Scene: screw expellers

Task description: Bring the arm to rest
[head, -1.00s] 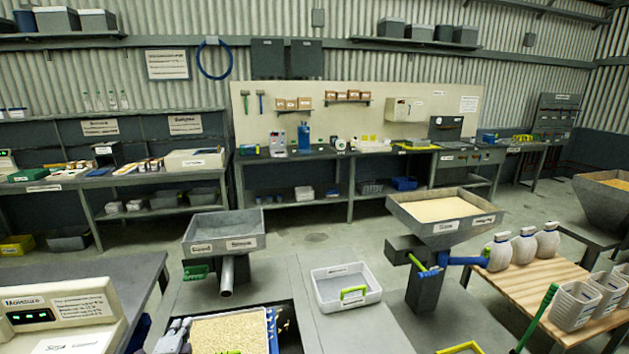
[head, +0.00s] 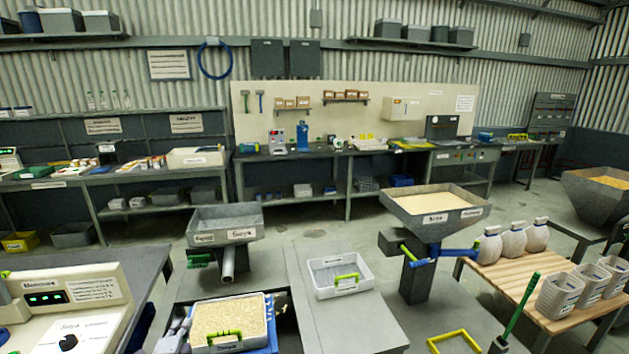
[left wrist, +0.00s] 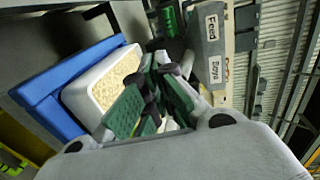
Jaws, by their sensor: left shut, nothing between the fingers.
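My left gripper (head: 179,327) is at the lower left of the head view, just left of a white tray (head: 228,320) filled with pale grain. The gripper is shut with nothing in it. Its green-padded fingers (left wrist: 162,68) fill the middle of the left wrist view. The grain tray (left wrist: 104,80) also shows there, left of the fingers, beside a blue container (left wrist: 62,90). The tray has a green handle in front. My right gripper is not in view.
A grey hopper with a spout (head: 225,226) stands behind the tray. An empty white tray (head: 339,274) sits on the grey bench to the right. A larger filled hopper (head: 434,207) and a wooden table with white jugs (head: 513,240) are farther right. A moisture meter (head: 60,300) is at left.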

